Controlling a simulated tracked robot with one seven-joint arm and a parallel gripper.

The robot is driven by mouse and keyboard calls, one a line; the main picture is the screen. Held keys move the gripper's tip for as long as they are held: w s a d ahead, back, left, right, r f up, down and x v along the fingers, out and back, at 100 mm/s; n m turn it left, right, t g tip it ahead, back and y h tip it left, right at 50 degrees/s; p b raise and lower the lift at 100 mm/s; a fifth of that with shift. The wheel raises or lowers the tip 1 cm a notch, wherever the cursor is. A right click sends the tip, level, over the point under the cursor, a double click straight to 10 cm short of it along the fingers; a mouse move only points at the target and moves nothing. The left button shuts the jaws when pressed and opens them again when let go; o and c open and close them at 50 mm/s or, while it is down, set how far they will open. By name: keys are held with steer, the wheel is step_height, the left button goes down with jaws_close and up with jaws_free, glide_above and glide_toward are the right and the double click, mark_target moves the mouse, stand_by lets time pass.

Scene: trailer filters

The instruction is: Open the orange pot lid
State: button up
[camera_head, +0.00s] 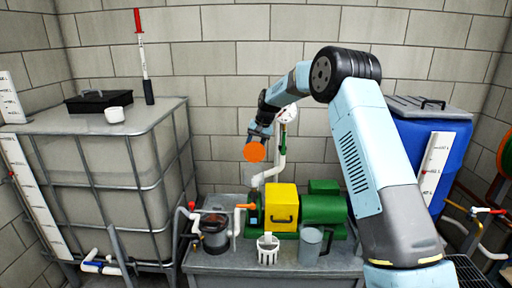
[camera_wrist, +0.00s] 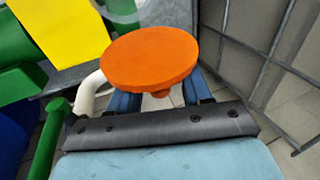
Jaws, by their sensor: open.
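The orange lid (camera_head: 255,152) is a round disc, up in the air at the end of my arm, well above the bench. In the wrist view the lid (camera_wrist: 150,60) fills the space in front of my gripper, and a small orange knob shows under its near edge between the blue fingers. My gripper (camera_head: 260,136) is open around the knob; whether the fingers touch it is hidden. The dark pot (camera_head: 215,242) stands on the bench at lower left of the lid, with its top uncovered and a brownish inside showing.
A yellow and green pump (camera_head: 323,209) stands right of the pot. A white basket (camera_head: 268,250) and a grey jug (camera_head: 310,246) stand in front of it. A white pipe with a gauge (camera_head: 287,115) rises behind. A caged tank (camera_head: 105,150) is at left, a blue barrel (camera_head: 405,150) at right.

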steer(key=shift+r, duration=0.25)
step_height(320, 180, up, 2)
steer(key=shift+r, duration=0.1)
steer(key=s+d+r, duration=0.3)
steer(key=s+r, duration=0.7)
steer(key=s, duration=0.3)
steer(key=shift+s+d, duration=0.25)
steer(key=shift+d, duration=0.05)
steer(key=shift+r, duration=0.1)
